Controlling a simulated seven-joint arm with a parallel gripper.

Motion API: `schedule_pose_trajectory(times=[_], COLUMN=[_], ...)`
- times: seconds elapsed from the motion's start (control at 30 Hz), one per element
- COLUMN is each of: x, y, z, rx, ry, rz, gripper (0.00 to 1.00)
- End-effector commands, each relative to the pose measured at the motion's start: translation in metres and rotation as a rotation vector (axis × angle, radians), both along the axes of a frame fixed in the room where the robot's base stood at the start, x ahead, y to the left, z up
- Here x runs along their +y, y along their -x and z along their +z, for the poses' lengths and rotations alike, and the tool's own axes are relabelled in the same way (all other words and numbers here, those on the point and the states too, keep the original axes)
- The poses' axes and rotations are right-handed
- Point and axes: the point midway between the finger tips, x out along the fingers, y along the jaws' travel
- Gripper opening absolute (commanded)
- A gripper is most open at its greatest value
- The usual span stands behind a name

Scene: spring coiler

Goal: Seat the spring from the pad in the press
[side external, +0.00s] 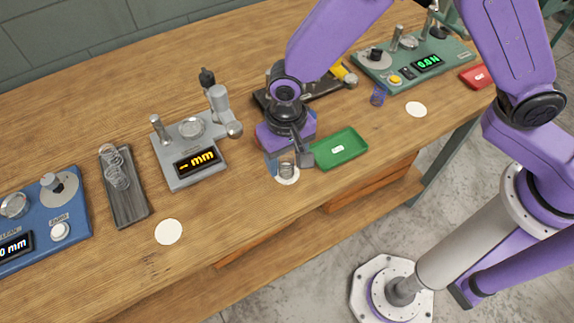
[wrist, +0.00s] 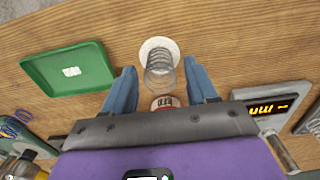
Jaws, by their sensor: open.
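A wire spring (side external: 287,170) stands on a round white pad (side external: 292,181) at the front of the bench. In the wrist view the spring (wrist: 159,68) lies between the two blue fingers of my gripper (wrist: 162,85), with the pad (wrist: 152,43) under it. My gripper (side external: 287,164) is open, low over the pad, with a finger on either side of the spring; I cannot tell whether they touch it. A green device (side external: 430,50) with a green "0.0 N" display stands at the back right and may be the press.
A green tray (side external: 355,149) is right beside my gripper. A grey gauge (side external: 183,181) with an orange "mm" display stands to the left. Further left are a dark rack (side external: 128,205) with springs and a blue device (side external: 75,213). A red tray (side external: 470,74) is far right.

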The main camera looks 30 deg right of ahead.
Motion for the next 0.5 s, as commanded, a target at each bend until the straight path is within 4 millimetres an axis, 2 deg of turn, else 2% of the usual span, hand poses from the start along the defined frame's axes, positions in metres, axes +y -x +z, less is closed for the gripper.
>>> schedule_pose_trajectory(times=[0.07,0.2,0.5], x=[0.0,0.0,0.0], y=[0.0,0.0,0.0], z=[0.0001,0.0002,0.0004], rx=[0.0,0.0,0.0], ry=[0.0,0.0,0.0], rz=[0.0,0.0,0.0], gripper=[0.57,0.18,0.17])
